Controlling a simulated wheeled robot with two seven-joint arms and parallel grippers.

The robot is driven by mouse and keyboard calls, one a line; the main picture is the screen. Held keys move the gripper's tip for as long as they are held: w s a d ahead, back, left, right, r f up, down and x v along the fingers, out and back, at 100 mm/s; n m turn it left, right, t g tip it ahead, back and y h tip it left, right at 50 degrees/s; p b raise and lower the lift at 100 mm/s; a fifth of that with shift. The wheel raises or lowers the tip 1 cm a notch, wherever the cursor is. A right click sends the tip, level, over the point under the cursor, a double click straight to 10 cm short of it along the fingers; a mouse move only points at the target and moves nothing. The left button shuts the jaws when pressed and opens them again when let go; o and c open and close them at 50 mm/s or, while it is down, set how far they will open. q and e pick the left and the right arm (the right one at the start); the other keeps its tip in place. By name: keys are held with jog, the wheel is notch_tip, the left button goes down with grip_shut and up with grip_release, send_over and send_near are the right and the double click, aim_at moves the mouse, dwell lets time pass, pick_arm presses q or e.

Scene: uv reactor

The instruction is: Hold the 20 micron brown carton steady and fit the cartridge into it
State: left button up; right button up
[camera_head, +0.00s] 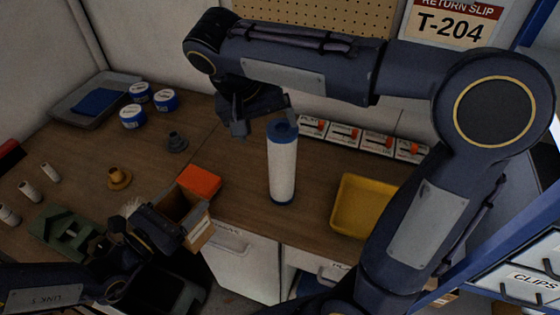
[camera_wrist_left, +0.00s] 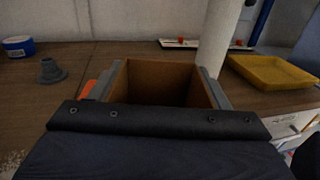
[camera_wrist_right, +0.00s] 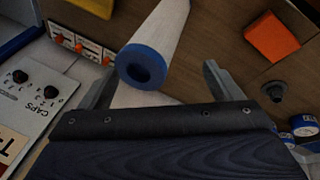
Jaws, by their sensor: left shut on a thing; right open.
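The brown carton (camera_head: 198,231) is open at the top, and my left gripper (camera_head: 172,222) is shut on it near the table's front edge. In the left wrist view the carton (camera_wrist_left: 155,82) sits between the two fingers, its opening showing; its label is too small to read. The cartridge (camera_head: 282,165), a white cylinder with blue end caps, stands upright on the table, right of the carton. My right gripper (camera_head: 262,118) is open beside the cartridge's top. In the right wrist view the cartridge's holed blue cap (camera_wrist_right: 142,66) appears between the spread fingers, not gripped.
A yellow tray (camera_head: 362,207) lies right of the cartridge. An orange box (camera_head: 199,181) lies behind the carton. A green fixture (camera_head: 70,232), a brown flanged part (camera_head: 118,178) and a grey one (camera_head: 176,142) stand left.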

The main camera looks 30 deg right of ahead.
aim_at(286, 122)
jog(key=shift+s+a+m+t+h, duration=0.1)
jog(key=shift+a+m+t+h, duration=0.2)
jog(key=shift+a+m+h, duration=0.35)
jog(key=f+m+h, duration=0.1)
jog(key=s+a+f+m+t+h, duration=0.1)
jog(key=h, duration=0.1)
jog(key=s+f+m+h, duration=0.1)
jog(key=shift+s+a+m+t+h, duration=0.15)
jog(key=shift+s+m+t+h, duration=0.05)
jog(key=shift+m+t+h, duration=0.15)
jog(key=t+h, duration=0.1)
jog(key=s+m+t+h, duration=0.1)
jog(key=h, duration=0.1)
jog(key=shift+s+a+f+t, duration=0.15)
jog(key=shift+s+a+t, duration=0.1)
jog(key=shift+s+a, duration=0.05)
jog(key=w+d+t, duration=0.1)
jog(key=d, duration=0.2)
jog(key=w+d+m+t+h, duration=0.1)
jog(key=w+d, duration=0.1)
jog(key=d, duration=0.1)
jog(key=w+d+t+h, duration=0.1)
jog(key=w+d+t, duration=0.1)
jog(key=d, duration=0.1)
jog(key=shift+w, duration=0.2)
jog(key=shift+a, duration=0.1)
